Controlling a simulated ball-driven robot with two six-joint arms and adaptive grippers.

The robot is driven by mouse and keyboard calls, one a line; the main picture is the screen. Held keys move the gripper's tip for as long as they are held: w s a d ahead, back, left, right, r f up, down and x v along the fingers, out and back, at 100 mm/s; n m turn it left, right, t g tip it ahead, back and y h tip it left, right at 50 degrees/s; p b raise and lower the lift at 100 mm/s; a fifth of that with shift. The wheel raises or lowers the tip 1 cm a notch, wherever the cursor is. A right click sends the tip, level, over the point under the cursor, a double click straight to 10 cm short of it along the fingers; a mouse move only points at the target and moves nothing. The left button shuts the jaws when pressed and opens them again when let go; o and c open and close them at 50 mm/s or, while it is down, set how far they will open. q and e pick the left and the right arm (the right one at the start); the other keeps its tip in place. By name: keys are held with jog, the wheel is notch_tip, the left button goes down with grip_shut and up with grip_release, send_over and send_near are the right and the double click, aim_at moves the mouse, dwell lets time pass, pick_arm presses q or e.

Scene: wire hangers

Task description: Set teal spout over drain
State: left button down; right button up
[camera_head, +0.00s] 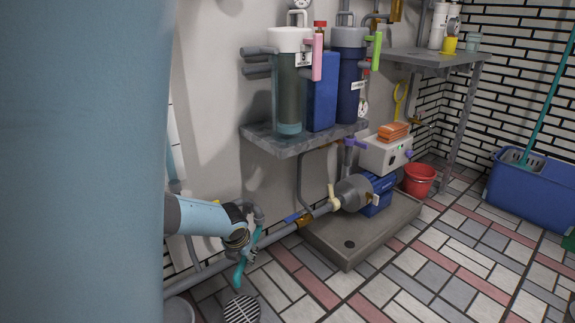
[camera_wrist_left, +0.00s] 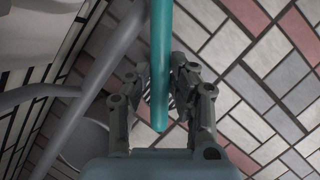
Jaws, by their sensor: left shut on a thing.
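The teal spout (camera_head: 240,270) hangs from grey piping by the wall in the head view, tilted, with its lower end nearest the drain. In the left wrist view the teal spout (camera_wrist_left: 160,60) runs down between the fingers. My left gripper (camera_head: 250,250) is shut on the spout; its fingers also show in the left wrist view (camera_wrist_left: 162,92). The round slotted drain (camera_head: 241,310) lies in the floor at the bottom of the head view, just below the spout's end in the picture. In the left wrist view the drain is mostly hidden behind spout and fingers. My right gripper is not in view.
Grey pipe (camera_head: 210,271) runs low along the wall to a blue pump (camera_head: 377,190) on a grey plinth (camera_head: 350,245). A shelf (camera_head: 300,141) with filter housings is above. A red bucket (camera_head: 419,181) and blue mop bucket (camera_head: 533,188) stand right. Tiled floor between is clear.

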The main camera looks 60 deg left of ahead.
pick_arm(q)
jog(key=c, duration=1.2)
grip_release()
jog(key=shift+s+a, duration=0.1)
jog(key=shift+o, duration=0.2)
jog(key=shift+r, duration=0.1)
jog(key=v, duration=1.2)
